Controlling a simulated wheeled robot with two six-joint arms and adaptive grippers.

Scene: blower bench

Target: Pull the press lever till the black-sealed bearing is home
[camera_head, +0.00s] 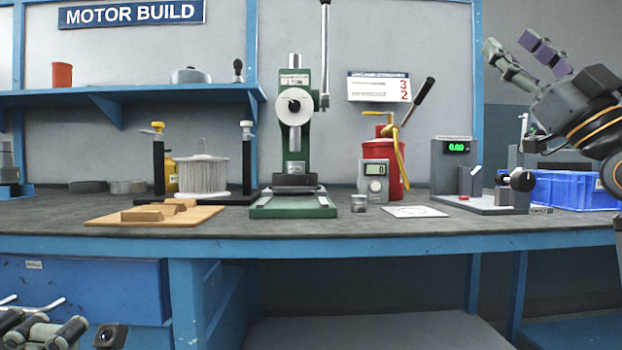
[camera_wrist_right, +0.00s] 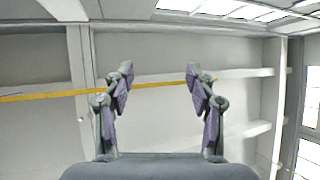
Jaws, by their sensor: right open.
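The green arbor press (camera_head: 293,110) stands upright on the bench, left of the picture's middle. Its press lever (camera_head: 325,55) is a thin metal rod standing nearly vertical at the press's right side, its top end at the picture's upper edge. A dark block sits under the ram on the green base; I cannot make out the black-sealed bearing there. My right gripper (camera_head: 512,44) is raised at the upper right, open and empty, well to the right of the lever. It also shows spread in the right wrist view (camera_wrist_right: 160,78). My left gripper (camera_head: 45,330) is partly visible at the lower left.
Right of the press stand a small metal cup (camera_head: 359,203), a grey display box (camera_head: 374,178), a red pump (camera_head: 389,150) with a slanted handle, a gauge stand (camera_head: 455,165) and a blue crate (camera_head: 572,190).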

